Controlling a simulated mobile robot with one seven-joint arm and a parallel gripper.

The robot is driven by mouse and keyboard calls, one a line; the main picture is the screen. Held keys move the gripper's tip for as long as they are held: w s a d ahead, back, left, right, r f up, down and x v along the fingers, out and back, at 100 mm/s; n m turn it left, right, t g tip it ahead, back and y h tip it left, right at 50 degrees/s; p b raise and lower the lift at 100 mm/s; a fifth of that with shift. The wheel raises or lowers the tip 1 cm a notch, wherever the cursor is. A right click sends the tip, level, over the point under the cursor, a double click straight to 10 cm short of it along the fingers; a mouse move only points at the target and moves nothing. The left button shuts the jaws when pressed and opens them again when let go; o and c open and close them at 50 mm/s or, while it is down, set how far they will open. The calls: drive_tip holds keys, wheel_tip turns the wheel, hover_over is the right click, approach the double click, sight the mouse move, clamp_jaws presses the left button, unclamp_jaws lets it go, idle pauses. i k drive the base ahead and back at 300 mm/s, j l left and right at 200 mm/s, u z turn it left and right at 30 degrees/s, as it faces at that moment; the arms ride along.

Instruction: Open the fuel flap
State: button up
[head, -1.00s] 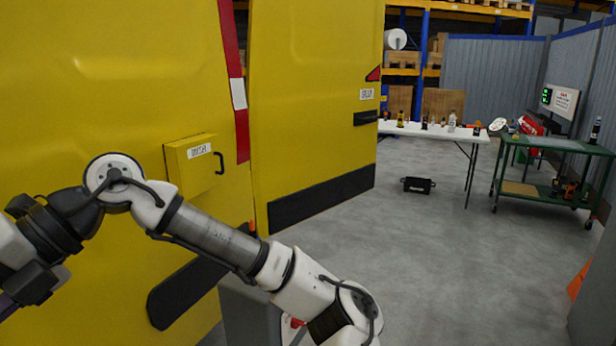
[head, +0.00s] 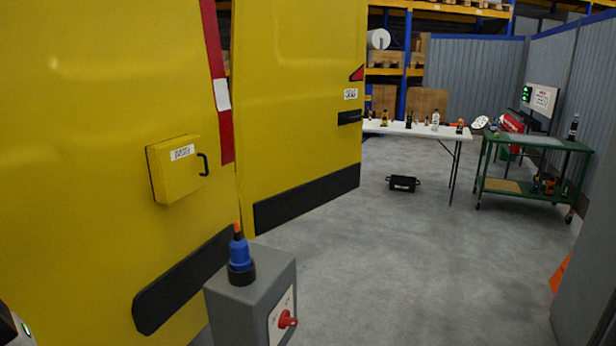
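The fuel flap (head: 174,172) is a yellow box-like cover with a white label on the yellow vehicle side (head: 90,90). It looks shut. A dark curved handle (head: 204,165) stands out at its right edge. The label's text is too blurred to read surely. My gripper is not in this view. Only a small white and dark piece, probably part of my arm, shows at the bottom left corner, well below and left of the flap.
A grey post (head: 240,300) with a blue and orange plug on top and a red switch stands in front of the vehicle. A white table (head: 430,132), a green cart (head: 530,188) and a black crate (head: 403,184) stand farther back. Grey floor between is clear.

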sight(184, 166)
drive_tip(key=i+l, duration=0.2)
drive_tip(key=i+l+u, duration=0.1)
drive_tip(key=l, duration=0.35)
drive_tip(key=i+l+u, duration=0.1)
drive_tip(key=i+l, duration=0.35)
drive_tip(key=i, duration=0.25)
drive_tip(key=i+l+u, duration=0.15)
drive_tip(key=i, duration=0.25)
drive_tip(key=i+j, duration=0.35)
drive_tip(key=j, duration=0.15)
